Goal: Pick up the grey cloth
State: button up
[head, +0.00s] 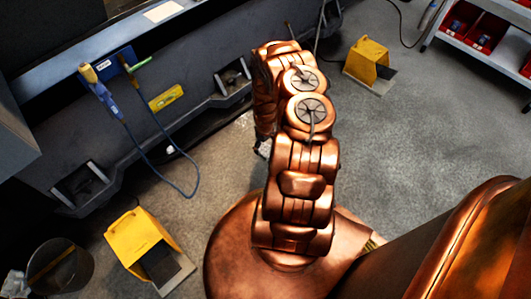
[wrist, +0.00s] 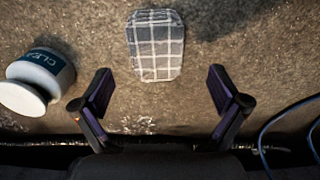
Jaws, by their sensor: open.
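The grey cloth (wrist: 155,45) is a flat, checked piece with pale grid lines, lying on a speckled brownish surface at the top middle of the wrist view. My gripper (wrist: 160,74) is open and empty, its two dark fingers spread wide to the left and right. The cloth lies between and beyond the fingertips, and neither finger appears to touch it. I cannot make out the cloth in the head view, where my arm hides most of the gripper.
A white bottle (wrist: 38,78) with a dark label lies left of the left finger. A blue cable (wrist: 268,140) is at right. In the head view, yellow pedal units (head: 140,238) (head: 368,60), a bucket (head: 60,268) and a machine base (head: 130,135) surround clear floor.

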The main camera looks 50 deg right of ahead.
aim_at(266, 149)
jog(key=shift+d+f+b, duration=0.2)
jog(key=shift+f+b, duration=0.8)
jog(key=shift+f, duration=0.25)
jog(key=shift+d+f+b, duration=0.15)
jog(key=shift+f+b, duration=0.8)
jog(key=shift+f, duration=0.25)
jog(key=shift+w, duration=0.1)
jog(key=c, duration=1.2)
jog(key=shift+r, duration=0.15)
jog(key=shift+r+p, duration=0.65)
jog(key=shift+p, duration=0.05)
jog(key=r+p, duration=0.1)
jog(key=s+r+p, duration=0.1)
jog(key=shift+r+p, duration=0.35)
jog(key=s+p, duration=0.1)
jog(key=s, duration=0.4)
jog(key=s+d+p, duration=0.1)
jog(key=s, duration=0.4)
jog(key=s+p, duration=0.2)
jog(key=s, duration=0.3)
jog(key=shift+d+r, duration=0.4)
